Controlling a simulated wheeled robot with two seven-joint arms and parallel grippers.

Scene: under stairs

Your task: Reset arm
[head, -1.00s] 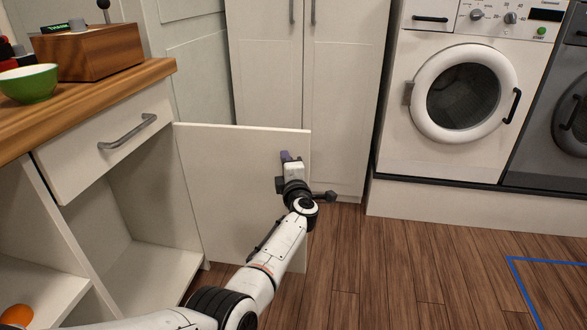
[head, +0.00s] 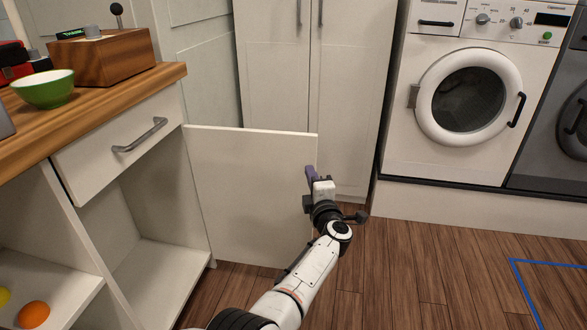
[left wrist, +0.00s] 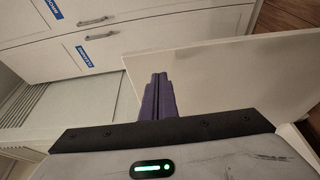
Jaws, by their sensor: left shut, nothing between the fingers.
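My left gripper (head: 311,174) is in front of the free edge of an open white cabinet door (head: 250,190). Its purple fingers are shut with nothing between them. In the left wrist view the shut fingers (left wrist: 158,95) point forward, with the pale door panel (left wrist: 225,75) just beyond and to the right. I cannot tell whether the gripper touches the door. The door stands swung out from the low cabinet, whose inside shows open. My right gripper is not in view.
A wooden counter (head: 100,92) holds a green bowl (head: 45,88) and a wooden box (head: 105,55). An orange fruit (head: 34,314) lies on a lower shelf. A tall white cabinet (head: 350,90) and a washing machine (head: 470,90) stand behind. The wooden floor (head: 440,265) at right is clear.

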